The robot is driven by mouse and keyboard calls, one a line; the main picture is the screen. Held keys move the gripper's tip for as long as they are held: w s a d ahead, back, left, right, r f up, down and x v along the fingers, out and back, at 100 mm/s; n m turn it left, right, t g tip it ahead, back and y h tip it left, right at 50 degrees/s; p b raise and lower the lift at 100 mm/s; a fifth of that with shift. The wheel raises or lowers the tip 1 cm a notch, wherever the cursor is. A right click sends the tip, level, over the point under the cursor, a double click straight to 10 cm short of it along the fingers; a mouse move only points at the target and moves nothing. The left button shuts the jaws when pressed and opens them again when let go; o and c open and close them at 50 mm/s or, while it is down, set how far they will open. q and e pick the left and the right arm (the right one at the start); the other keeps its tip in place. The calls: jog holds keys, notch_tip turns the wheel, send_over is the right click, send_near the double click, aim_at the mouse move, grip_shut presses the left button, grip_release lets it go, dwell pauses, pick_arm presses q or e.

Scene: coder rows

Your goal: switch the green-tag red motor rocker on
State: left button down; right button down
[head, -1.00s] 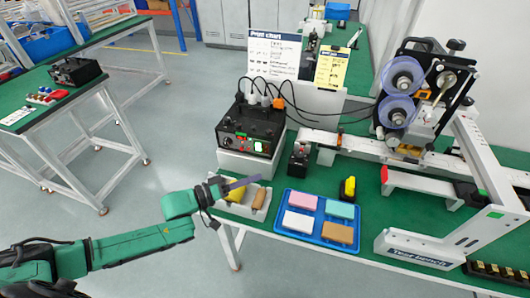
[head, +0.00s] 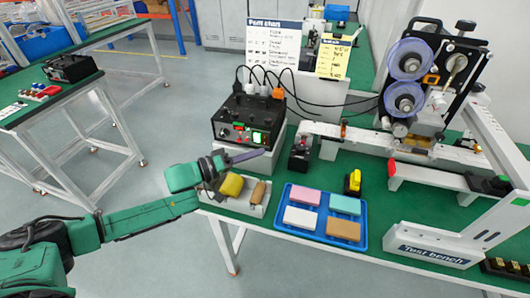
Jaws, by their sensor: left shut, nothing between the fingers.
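A black control box (head: 250,112) stands on a white stand at the back left of the green bench. My right gripper is not in view.
A grey tray (head: 262,207) with yellow and brown pieces lies below the gripper. A blue tray (head: 322,238) with several blocks is to its right. Cables run from the box's top towards the reel machine (head: 425,80). Another black box (head: 72,68) stands on the left table.

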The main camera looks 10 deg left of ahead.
aim_at(265, 140)
pick_arm(q)
jog(key=shift+w+d+b, duration=0.1)
jog(key=shift+w+b, duration=0.2)
jog(key=shift+w, duration=0.6)
dwell(1.2)
jog(key=shift+w, duration=0.15)
jog(key=shift+w+f, duration=0.15)
jog(key=shift+w, duration=0.15)
jog(key=shift+w, duration=0.3)
dwell(0.6)
